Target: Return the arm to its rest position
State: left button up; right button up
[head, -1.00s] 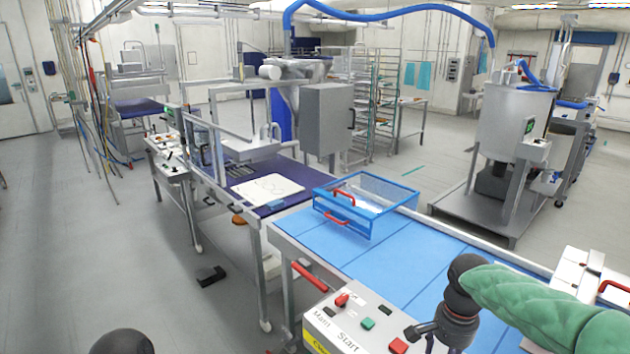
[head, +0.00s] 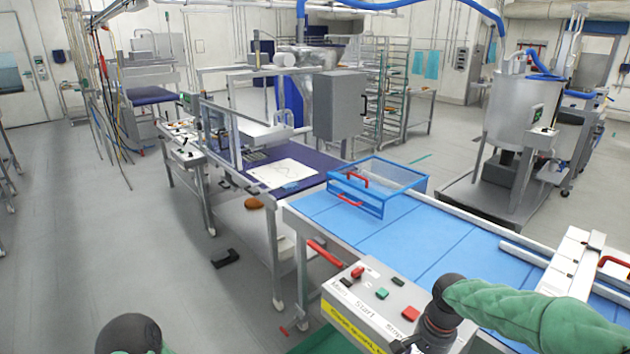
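My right arm in its green sleeve (head: 535,312) comes in from the right edge and ends in a dark wrist (head: 445,300) that points down. My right gripper (head: 402,346) is at the bottom edge, in front of the control box (head: 375,310), and is mostly cut off. Its fingers do not show clearly, and I see nothing held. Of my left arm only a dark rounded joint (head: 130,334) with a bit of green shows at the bottom left. The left gripper is out of view.
A blue conveyor (head: 420,235) runs behind the control box, with a blue-framed clear guard (head: 378,182) over it. A white device (head: 572,265) stands at the right. A black pedal (head: 225,258) lies on the grey floor. The floor at left is open.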

jog(key=a+f+n+y, duration=0.15)
jog(key=a+f, duration=0.25)
jog(key=f, duration=0.5)
jog(key=s+a+f+n, duration=0.1)
jog(key=s+a+f, duration=0.2)
jog(key=s+f, duration=0.3)
jog(key=s+a+f+n+y, duration=0.1)
jog(key=s+a+f, duration=0.3)
jog(key=s+f, duration=0.2)
jog(key=s+a+f+n, duration=0.2)
jog(key=s+f, duration=0.4)
jog(key=f, duration=0.3)
jog(key=shift+a+f, duration=0.3)
jog(key=shift+a, duration=0.6)
jog(key=shift+y, duration=0.25)
